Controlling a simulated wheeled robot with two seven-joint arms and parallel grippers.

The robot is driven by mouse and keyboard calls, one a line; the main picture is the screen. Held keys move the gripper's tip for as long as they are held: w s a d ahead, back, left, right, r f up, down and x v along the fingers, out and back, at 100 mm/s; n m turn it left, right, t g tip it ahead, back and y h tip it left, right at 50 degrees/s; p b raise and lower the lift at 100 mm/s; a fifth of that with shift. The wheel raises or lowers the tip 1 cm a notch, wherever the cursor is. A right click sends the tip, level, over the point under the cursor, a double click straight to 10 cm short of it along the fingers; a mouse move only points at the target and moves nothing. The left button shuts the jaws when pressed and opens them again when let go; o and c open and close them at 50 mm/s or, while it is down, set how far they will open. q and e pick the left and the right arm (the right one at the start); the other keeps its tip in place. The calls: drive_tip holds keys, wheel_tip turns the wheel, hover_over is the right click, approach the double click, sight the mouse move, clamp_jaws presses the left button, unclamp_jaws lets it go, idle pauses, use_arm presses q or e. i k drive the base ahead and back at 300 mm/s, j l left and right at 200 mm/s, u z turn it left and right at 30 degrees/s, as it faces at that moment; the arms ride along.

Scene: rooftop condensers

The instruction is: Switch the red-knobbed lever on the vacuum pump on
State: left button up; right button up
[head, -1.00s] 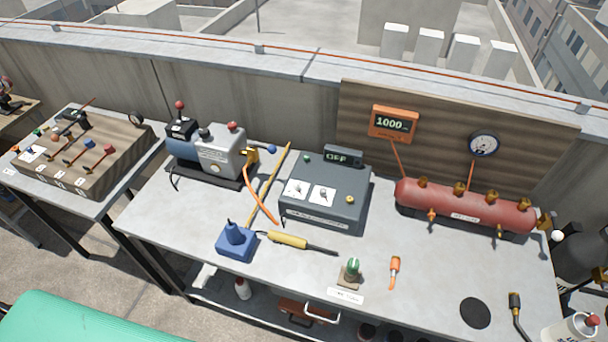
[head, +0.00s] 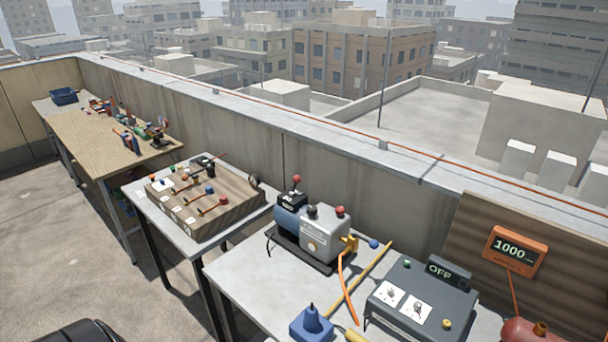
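The vacuum pump (head: 322,240), with a blue motor and a light grey body, stands on a black base on the grey workbench in the head view. A red ball knob (head: 296,179) stands up on a short lever above the dark box on the motor. A second red knob (head: 340,210) and a black knob (head: 312,211) sit on top of the grey body. A yellow valve (head: 349,244) and a blue ball (head: 374,244) are at its right side. Neither of my grippers is in view.
Right of the pump are a yellow stick (head: 372,269), an orange hose (head: 345,285) and a grey control box (head: 420,305) reading OFF. A lever board (head: 205,200) stands on the table to the left. An orange gauge (head: 513,250) reads 1000.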

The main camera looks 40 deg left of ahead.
sight(296, 179)
drive_tip(key=j+z, duration=0.2)
drive_tip(key=j, duration=0.45)
drive_tip(key=k+j+z, duration=0.2)
drive_tip(key=j, duration=0.4)
drive_tip(key=i, duration=0.1)
